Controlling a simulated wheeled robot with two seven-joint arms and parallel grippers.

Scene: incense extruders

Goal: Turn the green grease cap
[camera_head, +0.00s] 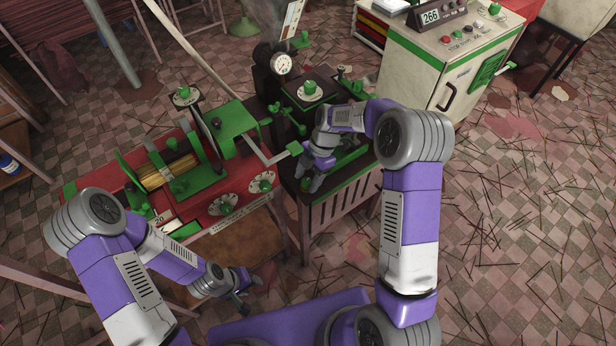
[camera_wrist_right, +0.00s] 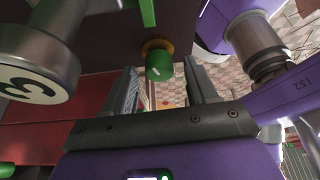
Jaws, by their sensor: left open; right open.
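The green grease cap (camera_wrist_right: 158,68) is a short green cylinder with a white mark, on a brass-coloured collar under a dark machine surface in the right wrist view. My right gripper (camera_wrist_right: 162,74) is open, with one finger on each side of the cap in that view. A gap shows on both sides; I cannot tell how deep the cap sits between the fingers. In the head view my right gripper (camera_head: 313,182) is at the front of the dark machine, largely hiding the cap's area. My left gripper (camera_head: 246,287) is open and empty, low in front of the red bench.
The dark extruder (camera_head: 275,85) with a pressure gauge (camera_head: 281,65) stands behind my right gripper. The red bench (camera_head: 205,208) with green knobs is left of it. A white control cabinet (camera_head: 440,75) stands at the back right. In the wrist view a round metal part marked 3 (camera_wrist_right: 38,78) is close at left.

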